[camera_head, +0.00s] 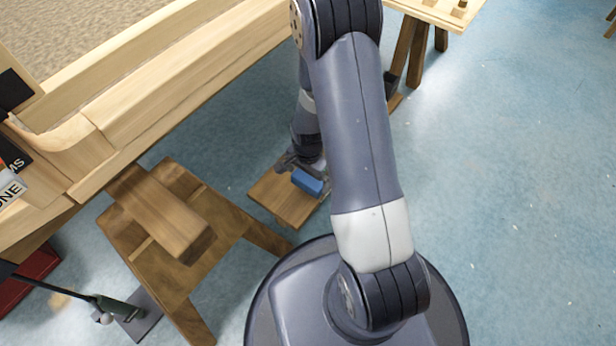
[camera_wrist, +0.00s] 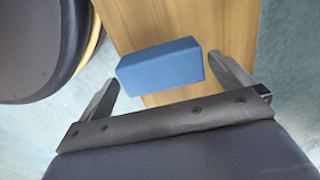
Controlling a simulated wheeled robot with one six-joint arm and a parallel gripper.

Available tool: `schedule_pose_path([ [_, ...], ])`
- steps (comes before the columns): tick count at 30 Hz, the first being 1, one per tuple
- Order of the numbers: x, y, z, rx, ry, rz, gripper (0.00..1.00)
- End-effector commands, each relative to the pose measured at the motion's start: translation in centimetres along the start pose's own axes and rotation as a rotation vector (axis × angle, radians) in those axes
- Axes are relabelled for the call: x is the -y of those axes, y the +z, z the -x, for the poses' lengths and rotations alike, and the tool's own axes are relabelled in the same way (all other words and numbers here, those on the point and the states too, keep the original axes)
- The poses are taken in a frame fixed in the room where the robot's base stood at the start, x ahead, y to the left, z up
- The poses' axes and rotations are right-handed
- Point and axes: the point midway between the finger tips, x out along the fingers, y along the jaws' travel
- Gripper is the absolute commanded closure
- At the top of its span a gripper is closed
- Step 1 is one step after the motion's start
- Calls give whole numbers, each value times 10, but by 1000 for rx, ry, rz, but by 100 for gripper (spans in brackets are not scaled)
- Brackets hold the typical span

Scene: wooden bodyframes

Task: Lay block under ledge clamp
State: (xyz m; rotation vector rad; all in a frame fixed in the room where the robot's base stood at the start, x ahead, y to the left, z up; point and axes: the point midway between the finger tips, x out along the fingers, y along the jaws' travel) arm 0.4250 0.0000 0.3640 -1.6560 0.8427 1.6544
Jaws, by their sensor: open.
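A blue block (camera_head: 307,182) lies on a small wooden board or low stool top (camera_head: 277,207) below the large wooden frame. It also shows in the wrist view (camera_wrist: 162,66) on the wood surface. My gripper (camera_head: 305,168) is open at the block, seen partly behind my arm in the head view. In the wrist view my gripper (camera_wrist: 163,72) has one finger beside each end of the block, with a small gap at the left. I cannot make out a ledge clamp in either view.
A long wooden bodyframe (camera_head: 170,85) runs across the upper left. A wooden trestle (camera_head: 185,245) with a thick beam on top stands left of the block. A green tool-like thing (camera_head: 115,307) is at lower left. Blue floor (camera_head: 520,190) at right is clear.

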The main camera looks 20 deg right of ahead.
Motion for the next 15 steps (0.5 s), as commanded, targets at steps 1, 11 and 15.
schedule_pose_path([
  [1,1,0,19,-2,-3,0,0],
  [11,0,0,83,-1,-1,0,0],
  [15,0,0,95,0,0,0,0],
])
